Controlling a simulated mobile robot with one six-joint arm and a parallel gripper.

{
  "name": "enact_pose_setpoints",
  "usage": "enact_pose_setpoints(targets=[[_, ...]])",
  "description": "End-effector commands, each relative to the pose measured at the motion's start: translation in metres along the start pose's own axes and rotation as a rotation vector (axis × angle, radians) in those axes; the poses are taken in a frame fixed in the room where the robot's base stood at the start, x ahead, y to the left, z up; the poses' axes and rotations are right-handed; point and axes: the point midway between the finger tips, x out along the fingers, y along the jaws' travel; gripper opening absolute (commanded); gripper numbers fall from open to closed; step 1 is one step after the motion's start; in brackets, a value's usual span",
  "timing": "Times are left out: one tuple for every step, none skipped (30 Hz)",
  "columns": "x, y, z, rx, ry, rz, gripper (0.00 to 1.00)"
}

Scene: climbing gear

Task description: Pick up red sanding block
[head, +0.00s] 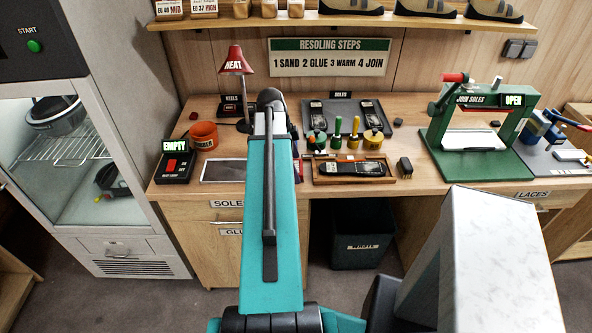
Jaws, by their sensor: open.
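I cannot make out the red sanding block for certain. A small dark reddish piece (193,116) lies at the left back of the bench, and a small dark block (398,122) lies right of the soles board. A small dark block with a pale side (405,167) stands right of the wooden tray; it does not look red. A bit of red (297,160) shows just right of my arm, mostly hidden by it. My teal arm reaches up over the bench front, and its far end hides my gripper.
The wooden bench (440,180) holds a red heat lamp (235,60), an orange cup (203,135), a red-switched box (175,166), several glue pots (354,141), a wooden tray (380,181) with a shoe sole and a green press (480,160). A glass-doored cabinet (85,150) stands left.

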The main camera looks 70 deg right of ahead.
Motion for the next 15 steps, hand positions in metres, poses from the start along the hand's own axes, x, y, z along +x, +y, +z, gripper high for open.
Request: enact_pose_setpoints(targets=[[0.0, 0.0, 0.0, 0.0, 0.0, 0.0, 0.88], [-0.0001, 0.0, 0.0, 0.0, 0.0, 0.0, 0.88], [-0.0001, 0.0, -0.0001, 0.0, 0.0, 0.0, 0.88], [-0.0001, 0.0, -0.0001, 0.0, 0.0, 0.0, 0.88], [-0.0002, 0.0, -0.0001, 0.0, 0.0, 0.0, 0.88], [-0.0002, 0.0, -0.0001, 0.0, 0.0, 0.0, 0.88], [-0.0002, 0.0, -0.0001, 0.0, 0.0, 0.0, 0.88], [-0.0002, 0.0, -0.0001, 0.0, 0.0, 0.0, 0.88], [-0.0003, 0.0, -0.0002, 0.0, 0.0, 0.0, 0.88], [-0.0003, 0.0, -0.0002, 0.0, 0.0, 0.0, 0.88], [-0.0003, 0.0, -0.0002, 0.0, 0.0, 0.0, 0.88], [-0.0003, 0.0, -0.0002, 0.0, 0.0, 0.0, 0.86], [-0.0003, 0.0, -0.0002, 0.0, 0.0, 0.0, 0.81], [-0.0003, 0.0, -0.0002, 0.0, 0.0, 0.0, 0.76], [-0.0003, 0.0, -0.0002, 0.0, 0.0, 0.0, 0.69]])
